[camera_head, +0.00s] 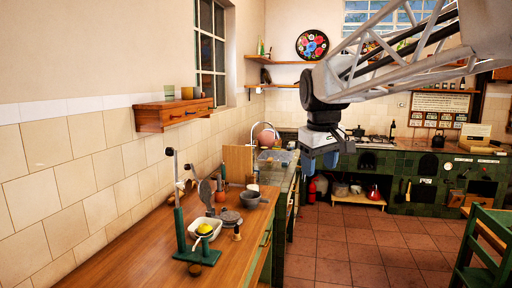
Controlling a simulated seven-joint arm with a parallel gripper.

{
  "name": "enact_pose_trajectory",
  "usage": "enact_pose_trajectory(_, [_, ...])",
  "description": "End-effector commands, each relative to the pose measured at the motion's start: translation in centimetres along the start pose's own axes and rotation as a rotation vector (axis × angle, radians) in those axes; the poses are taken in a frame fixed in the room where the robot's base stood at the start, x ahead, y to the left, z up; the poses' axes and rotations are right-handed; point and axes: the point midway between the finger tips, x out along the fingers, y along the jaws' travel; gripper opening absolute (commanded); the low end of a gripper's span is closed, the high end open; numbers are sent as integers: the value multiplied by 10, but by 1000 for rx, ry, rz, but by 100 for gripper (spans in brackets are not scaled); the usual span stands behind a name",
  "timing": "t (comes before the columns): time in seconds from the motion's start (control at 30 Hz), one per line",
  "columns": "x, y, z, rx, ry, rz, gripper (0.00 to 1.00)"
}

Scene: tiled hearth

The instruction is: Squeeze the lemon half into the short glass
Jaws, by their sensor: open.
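A yellow lemon half (204,229) sits at a pale, squarish dish (214,236) on the wooden counter, beside a dark green upright press-like stand (179,228). I cannot tell exactly what the lemon rests on. Two small tumblers, one greenish (169,92) and one amber (187,93), stand on the wall shelf; which is the short glass is unclear. My gripper (320,163) is open and empty, hanging in the air right of the counter, far from the lemon.
The wooden counter (128,262) runs along the tiled left wall. A hinged round grey iron (226,214), a grey bowl (250,199), a wooden-handled piece (237,233) and a leaning board (239,163) crowd behind the lemon. A green chair (485,245) stands right; the tiled floor between is clear.

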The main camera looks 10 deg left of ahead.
Motion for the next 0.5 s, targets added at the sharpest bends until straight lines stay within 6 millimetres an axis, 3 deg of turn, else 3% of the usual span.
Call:
enact_pose_trajectory(0.1, [-5, -6, -39, -65, -3, -3, 60])
enact_pose_trajectory(0.5, [-19, -39, -157, -276, -7, -11, 60])
